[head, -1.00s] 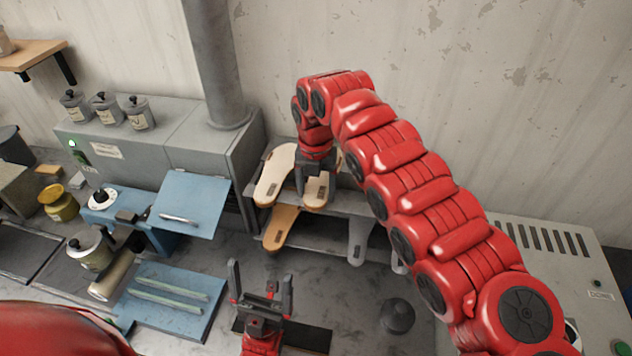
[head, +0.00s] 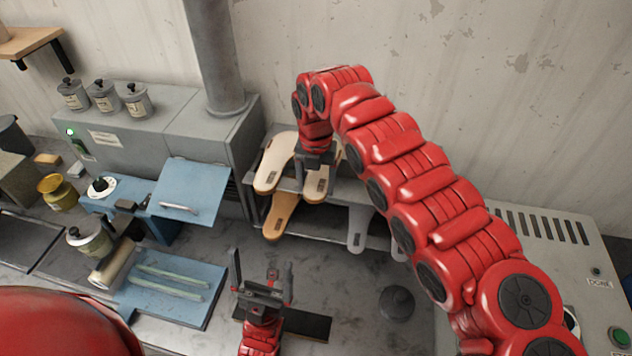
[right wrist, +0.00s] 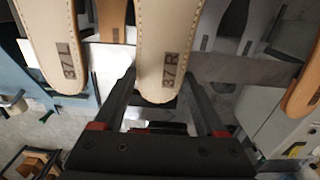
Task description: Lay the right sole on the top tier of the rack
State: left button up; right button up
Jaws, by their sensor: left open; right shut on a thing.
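The right sole (head: 316,187), pale with a dark "37 R" mark, is at the top tier of the rack (head: 346,194). It also shows in the right wrist view (right wrist: 163,45), its near end between my fingers. My right gripper (head: 314,166) is shut on this sole; the arm hides part of it. I cannot tell whether the sole rests fully on the tier. The left sole (head: 275,163), marked "37 L" in the right wrist view (right wrist: 55,45), lies beside it on the left. My left gripper (head: 262,276) is open and empty above the bench.
A brown sole (head: 279,219) and a grey sole-shaped piece (head: 358,230) are on the lower tier. A grey cabinet and pipe (head: 215,70) stand left of the rack. A blue press (head: 190,200) and a blue mat (head: 172,290) are at left. A dark knob-like object (head: 397,302) stands on the bench.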

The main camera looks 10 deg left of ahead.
jog(key=shift+f, duration=0.1)
jog(key=o, duration=1.4)
jog(key=shift+r, duration=0.25)
notch_tip(320, 180, up, 5)
jog(key=b, duration=0.2)
jog(key=shift+a+f+b, duration=0.15)
jog(key=shift+b, duration=0.15)
notch_tip(320, 180, up, 7)
jog(key=p, duration=0.2)
